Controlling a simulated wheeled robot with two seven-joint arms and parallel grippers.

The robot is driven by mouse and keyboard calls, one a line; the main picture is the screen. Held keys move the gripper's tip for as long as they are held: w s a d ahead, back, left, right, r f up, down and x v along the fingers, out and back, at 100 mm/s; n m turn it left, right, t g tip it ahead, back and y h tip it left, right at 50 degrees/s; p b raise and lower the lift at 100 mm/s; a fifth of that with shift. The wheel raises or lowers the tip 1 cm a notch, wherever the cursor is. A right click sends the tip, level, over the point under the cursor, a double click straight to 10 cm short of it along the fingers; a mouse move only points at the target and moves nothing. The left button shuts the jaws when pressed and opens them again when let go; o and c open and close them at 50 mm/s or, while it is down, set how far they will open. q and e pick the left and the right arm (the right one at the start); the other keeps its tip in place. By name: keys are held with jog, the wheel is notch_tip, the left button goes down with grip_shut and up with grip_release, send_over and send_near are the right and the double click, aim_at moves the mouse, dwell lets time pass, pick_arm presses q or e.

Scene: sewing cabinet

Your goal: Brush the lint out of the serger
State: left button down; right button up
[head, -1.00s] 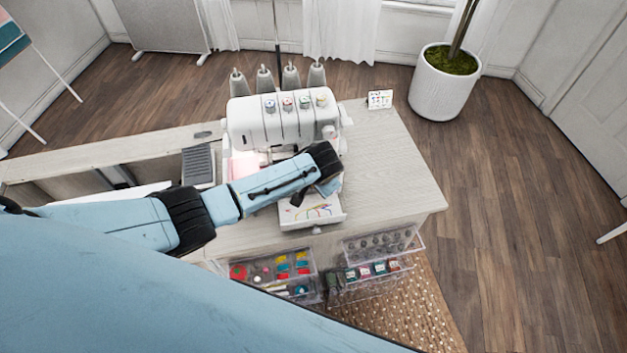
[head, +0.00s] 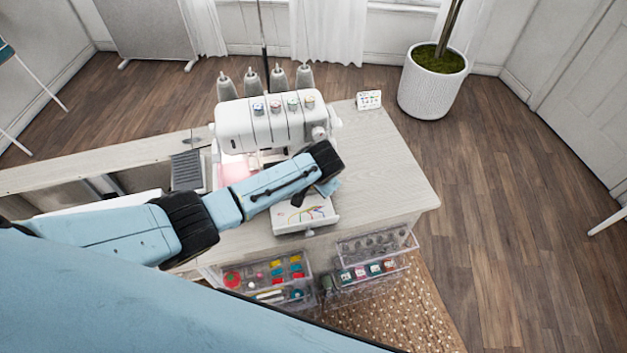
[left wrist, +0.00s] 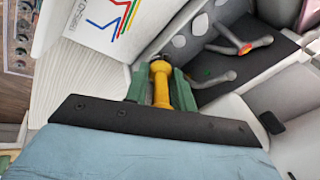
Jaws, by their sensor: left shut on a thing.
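The white serger (head: 265,125) stands on the cabinet top with its front cover (head: 297,217) folded down, showing a coloured threading diagram. The cover also shows in the left wrist view (left wrist: 100,25). My left gripper (left wrist: 160,76) is shut on a yellow handle (left wrist: 161,88), which I take to be the lint brush; its far end is dark and partly hidden. It is over the serger's opened front, beside grey metal looper parts (left wrist: 220,78). A small green speck (left wrist: 207,71) and an orange-red bit (left wrist: 262,42) show there, possibly lint. In the head view my left arm hides the gripper.
Thread cones (head: 278,75) stand behind the serger. A grey foot pedal (head: 187,170) lies left of it, and a small card (head: 369,99) stands at the back right. Clear drawers of notions (head: 268,275) stick out below the front edge. The cabinet top's right side is free.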

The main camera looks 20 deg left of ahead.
pick_arm(q)
jog(key=shift+d, duration=0.1)
jog(key=shift+w+d+b, duration=0.55)
jog(key=shift+d+b, duration=0.05)
jog(key=shift+d, duration=0.25)
jog(key=shift+s+a+p, duration=0.5)
jog(key=shift+a+p, duration=0.2)
jog(key=shift+p, duration=0.1)
jog(key=shift+s+a+f, duration=0.1)
jog(key=shift+s+a, duration=0.05)
jog(key=shift+a, duration=0.05)
jog(key=shift+s+p, duration=0.1)
jog(key=shift+p, duration=0.2)
